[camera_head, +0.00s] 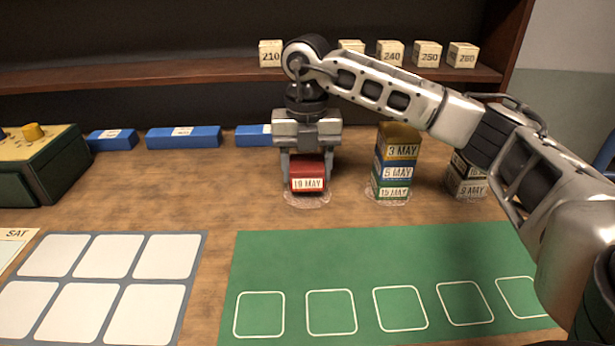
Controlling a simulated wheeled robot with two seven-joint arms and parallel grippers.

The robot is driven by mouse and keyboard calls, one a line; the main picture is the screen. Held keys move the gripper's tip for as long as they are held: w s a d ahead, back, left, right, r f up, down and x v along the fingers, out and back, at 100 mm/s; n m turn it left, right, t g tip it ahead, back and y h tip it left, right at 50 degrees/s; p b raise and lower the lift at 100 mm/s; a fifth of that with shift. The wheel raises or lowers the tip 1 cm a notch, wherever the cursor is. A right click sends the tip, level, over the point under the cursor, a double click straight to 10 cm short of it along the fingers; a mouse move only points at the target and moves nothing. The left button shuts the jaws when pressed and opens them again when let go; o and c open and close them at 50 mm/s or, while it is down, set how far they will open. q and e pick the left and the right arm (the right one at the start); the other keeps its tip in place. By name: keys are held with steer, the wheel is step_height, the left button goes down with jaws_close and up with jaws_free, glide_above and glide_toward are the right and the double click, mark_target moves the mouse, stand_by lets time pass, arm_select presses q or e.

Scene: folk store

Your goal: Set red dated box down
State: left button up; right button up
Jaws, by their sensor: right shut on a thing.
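A red box (307,172) labelled "19 MAY" is between the fingers of my right gripper (307,165). The gripper points down and is shut on the box from its sides. The box is at a round clear disc (308,199) on the wooden table; I cannot tell whether its bottom touches the disc. To its right, a stack stands on another clear disc: a yellow "3 MAY" box (402,152), a blue "5 MAY" box (398,173) and a green "15 MAY" box (393,193). My left gripper is not in view.
Boxes, one labelled "9 MAY" (467,189), stand at the right, partly behind my right arm. A green mat (380,262) with outlined squares and a grey board (112,290) with white cells lie in front. Blue blocks (183,138) line the back. A shelf (180,72) holds numbered cubes.

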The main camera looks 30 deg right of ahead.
mark_target(308, 162)
steer(key=shift+f, duration=1.15)
steer(key=shift+s, duration=0.1)
steer(key=shift+f, duration=0.2)
steer(key=o, duration=1)
steer(key=shift+r, duration=0.15)
step_height(308, 162, up, 12)
steer(key=shift+r+p, duration=0.1)
steer(key=shift+p, duration=0.3)
